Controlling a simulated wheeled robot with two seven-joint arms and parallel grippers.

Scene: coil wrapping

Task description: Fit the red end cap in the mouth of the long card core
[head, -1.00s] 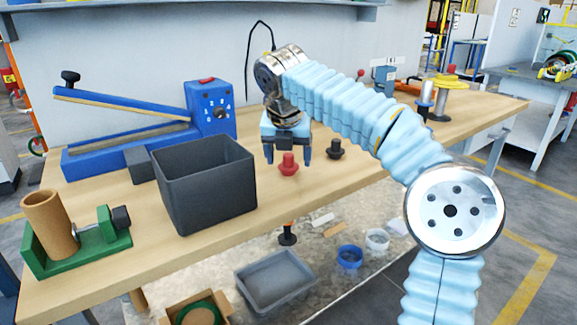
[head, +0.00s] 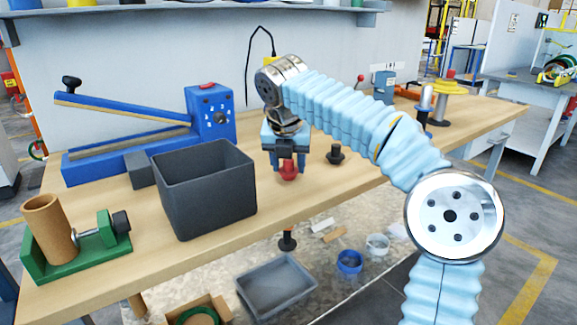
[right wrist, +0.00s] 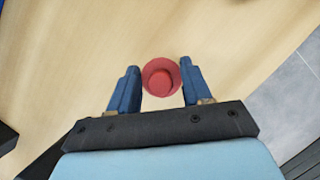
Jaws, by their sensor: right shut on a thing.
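The red end cap (head: 288,171) stands on the wooden bench, right of the dark bin. It also shows in the right wrist view (right wrist: 162,77), between the two blue fingers. My right gripper (head: 288,164) points down over it and is shut on it; in the right wrist view the gripper (right wrist: 162,82) has a finger on each side of the cap. The long card core (head: 48,226) is a brown tube at the front left, upright in a green clamp holder (head: 85,253), with its open mouth facing up. My left gripper is not in view.
A dark open bin (head: 205,190) stands between the card core and the cap. A black knob-like cap (head: 335,154) sits right of my gripper. A blue lever sealer (head: 150,135) stands at the back left.

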